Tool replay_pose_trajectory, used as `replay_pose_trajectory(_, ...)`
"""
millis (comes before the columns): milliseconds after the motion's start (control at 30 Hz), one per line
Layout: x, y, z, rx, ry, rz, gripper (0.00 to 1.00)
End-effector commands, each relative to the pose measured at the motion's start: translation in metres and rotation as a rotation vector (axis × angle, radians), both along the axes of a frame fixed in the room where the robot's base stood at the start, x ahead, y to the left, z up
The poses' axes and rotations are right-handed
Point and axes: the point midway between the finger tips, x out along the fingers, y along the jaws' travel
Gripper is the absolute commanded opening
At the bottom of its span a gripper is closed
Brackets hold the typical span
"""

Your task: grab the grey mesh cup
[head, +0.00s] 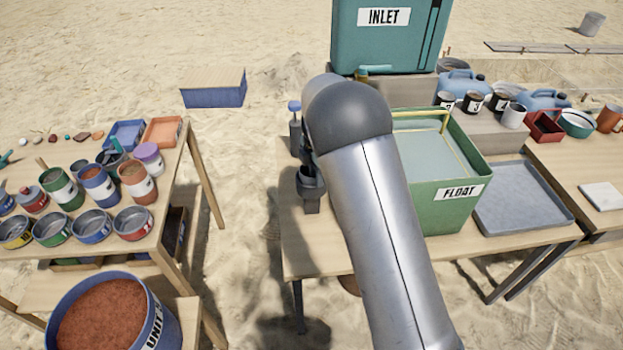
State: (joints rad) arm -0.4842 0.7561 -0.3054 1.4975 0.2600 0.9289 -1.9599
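I cannot single out one grey mesh cup in the head view. A front row of short round cups on the left table has grey insides: a yellow-banded one (15,233), a green one (52,229), a blue one (91,226) and a red one (133,223). A plain pale grey cup (513,115) stands on the block at the right. My gripper (311,200) hangs by the middle table's left edge, left of the green FLOAT bin, away from these cups. It is small, dark and partly hidden by my arm, so its fingers are unclear.
The green FLOAT bin (455,210) and a grey tray (520,196) fill the middle table. A teal INLET tank (385,45) stands behind. Taller paint-banded cans (98,186) crowd behind the left cups. Open sand separates the left and middle tables.

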Motion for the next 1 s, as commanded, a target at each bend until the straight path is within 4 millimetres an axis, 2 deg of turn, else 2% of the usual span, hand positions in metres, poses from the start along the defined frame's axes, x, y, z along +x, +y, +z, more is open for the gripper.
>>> replay_pose_trajectory(167, 0.000, 0.000, 0.000, 0.000, -0.001, 0.000, 0.28)
replay_pose_trajectory(267, 0.000, 0.000, 0.000, 0.000, -0.001, 0.000, 0.03)
replay_pose_trajectory(300, 0.000, 0.000, 0.000, 0.000, -0.001, 0.000, 0.00)
replay_pose_trajectory(767, 0.001, 0.000, 0.005, 0.001, -0.003, 0.000, 0.00)
replay_pose_trajectory(1000, 0.001, 0.000, 0.034, 0.003, -0.005, 0.000, 0.00)
